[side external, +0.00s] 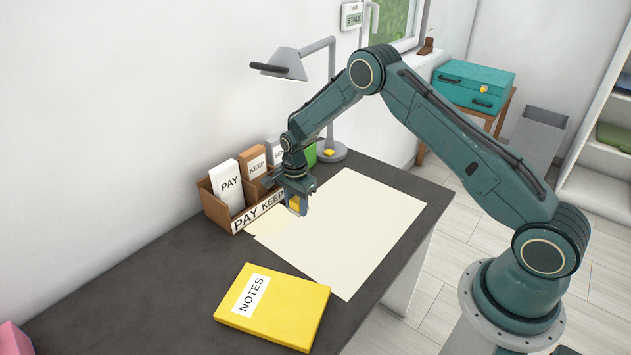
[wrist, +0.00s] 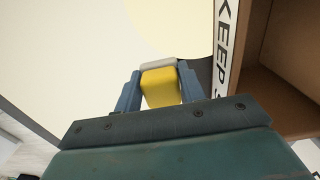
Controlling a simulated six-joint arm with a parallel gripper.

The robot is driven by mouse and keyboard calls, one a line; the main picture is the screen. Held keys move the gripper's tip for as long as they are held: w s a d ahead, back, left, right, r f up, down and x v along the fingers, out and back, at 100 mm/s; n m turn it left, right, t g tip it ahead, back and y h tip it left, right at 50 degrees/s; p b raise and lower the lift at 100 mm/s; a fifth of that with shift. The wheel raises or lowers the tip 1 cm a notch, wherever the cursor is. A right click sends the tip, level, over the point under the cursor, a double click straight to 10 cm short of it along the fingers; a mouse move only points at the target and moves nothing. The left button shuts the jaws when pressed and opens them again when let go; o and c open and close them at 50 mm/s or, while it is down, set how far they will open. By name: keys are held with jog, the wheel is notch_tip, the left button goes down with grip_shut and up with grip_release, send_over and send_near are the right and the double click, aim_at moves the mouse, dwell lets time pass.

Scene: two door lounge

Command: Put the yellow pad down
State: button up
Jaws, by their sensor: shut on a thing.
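My gripper (side external: 299,208) is shut on a small yellow pad (side external: 294,202) with a pale grey end. The wrist view shows this yellow pad (wrist: 161,88) between the two blue fingers, its pale end away from the wrist. My gripper is over the left part of a large cream sheet on the dark desk, close to the front of a letter rack. I cannot tell how far the pad is above the surface. A larger yellow NOTES pad (side external: 290,309) lies flat on the desk, nearer the camera and apart from my gripper.
The brown letter rack (side external: 215,207), marked PAY and KEEP, stands by the wall just left of my gripper. A grey desk lamp (side external: 333,100) stands behind it. The cream sheet (side external: 360,228) is mostly bare. Dark desk (side external: 150,275) is clear left of the NOTES pad.

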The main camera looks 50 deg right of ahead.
aim_at(296, 200)
jog(key=o, duration=1)
notch_tip(296, 200, up, 12)
jog(key=shift+r, duration=0.1)
dwell(0.6)
